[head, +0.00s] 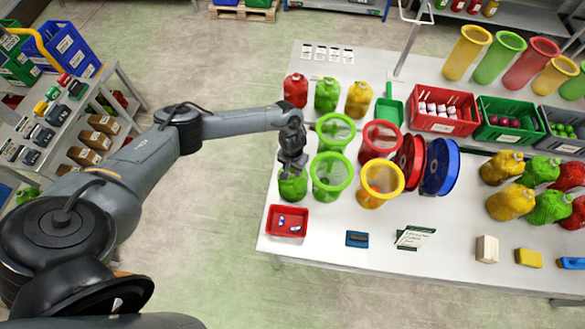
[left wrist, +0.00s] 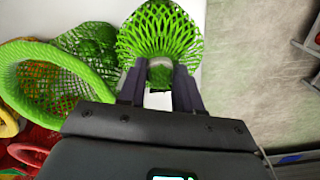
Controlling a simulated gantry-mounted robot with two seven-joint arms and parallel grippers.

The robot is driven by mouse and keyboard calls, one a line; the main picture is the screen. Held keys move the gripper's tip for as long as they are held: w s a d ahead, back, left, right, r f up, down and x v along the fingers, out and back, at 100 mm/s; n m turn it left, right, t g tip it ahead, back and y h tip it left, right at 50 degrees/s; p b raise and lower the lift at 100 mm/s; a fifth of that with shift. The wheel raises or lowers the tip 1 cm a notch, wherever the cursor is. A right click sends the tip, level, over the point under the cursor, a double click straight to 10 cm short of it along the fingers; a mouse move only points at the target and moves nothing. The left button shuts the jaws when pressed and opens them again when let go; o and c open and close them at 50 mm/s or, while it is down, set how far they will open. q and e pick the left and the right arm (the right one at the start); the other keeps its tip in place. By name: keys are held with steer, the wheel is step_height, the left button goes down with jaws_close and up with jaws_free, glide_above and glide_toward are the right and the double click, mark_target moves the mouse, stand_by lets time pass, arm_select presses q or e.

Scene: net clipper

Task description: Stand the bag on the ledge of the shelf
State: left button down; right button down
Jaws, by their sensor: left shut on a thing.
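My left gripper (head: 292,165) is shut on the top of a green net bag (head: 293,187) at the left edge of the white table (head: 340,228). In the left wrist view the bag (left wrist: 160,38) flares out beyond the fingers (left wrist: 159,88), its gathered neck between them. I cannot tell whether its bottom touches the table. A shelf (head: 70,128) with sloping levels stands at the far left, well away from the bag and partly hidden by my left arm. My right gripper is not in view.
Green, red and yellow net tubes (head: 332,176) stand close to the right of the held bag. A red tray (head: 287,221) lies just in front of it. The shelf carries brown boxes (head: 103,124) and dark items. Open floor (head: 220,190) separates table and shelf.

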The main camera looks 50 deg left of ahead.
arm_select(q)
steer(key=shift+f, duration=0.2)
steer(key=c, duration=0.8)
jaws_free()
steer(key=shift+f, duration=0.1)
